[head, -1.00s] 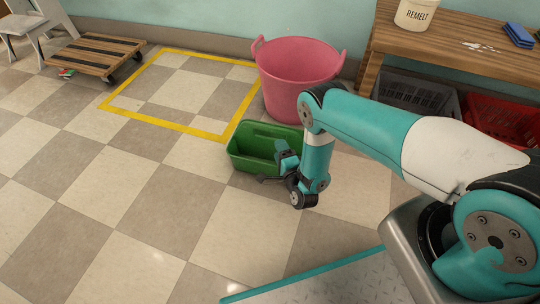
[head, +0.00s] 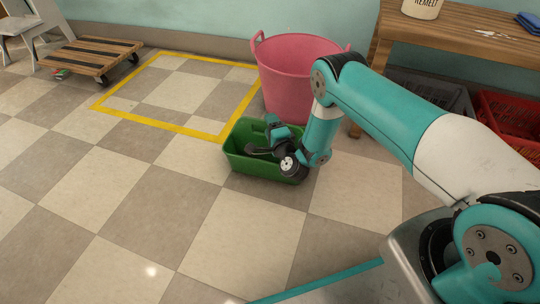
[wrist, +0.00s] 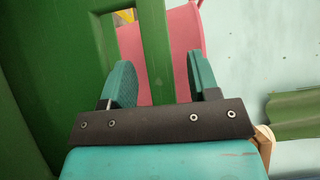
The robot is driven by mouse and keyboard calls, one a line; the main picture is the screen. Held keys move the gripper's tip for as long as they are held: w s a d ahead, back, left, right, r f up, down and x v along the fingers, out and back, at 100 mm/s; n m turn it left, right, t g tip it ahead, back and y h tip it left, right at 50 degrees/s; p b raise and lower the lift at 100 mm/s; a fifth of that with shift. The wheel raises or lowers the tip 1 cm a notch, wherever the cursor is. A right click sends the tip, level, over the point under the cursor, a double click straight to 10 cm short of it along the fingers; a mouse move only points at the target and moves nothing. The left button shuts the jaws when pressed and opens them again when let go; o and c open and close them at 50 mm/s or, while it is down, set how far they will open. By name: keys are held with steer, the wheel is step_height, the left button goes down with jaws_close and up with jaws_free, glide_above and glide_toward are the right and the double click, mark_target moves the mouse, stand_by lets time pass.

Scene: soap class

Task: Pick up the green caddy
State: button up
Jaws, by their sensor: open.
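The green caddy (head: 250,168) stands upright on the checkered floor, just in front of the pink tub. My gripper (head: 266,146) is open and reaches over the caddy's right half, hiding part of its inside. In the wrist view, the caddy (wrist: 40,85) fills the left side. A green bar of it (wrist: 155,45) runs between the two teal fingers of my gripper (wrist: 160,78), with gaps showing on both sides. The fingers do not appear to press on it.
The pink tub (head: 288,85) stands close behind the caddy. A yellow floor outline (head: 180,128) lies behind left, with a wooden dolly (head: 92,56) beyond. A wooden bench (head: 465,45) stands at right over a grey crate (head: 430,92) and red crate (head: 505,122). The front-left floor is clear.

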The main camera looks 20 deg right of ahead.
jaws_close()
steer(key=shift+w+r, duration=0.1)
stand_by(0.4)
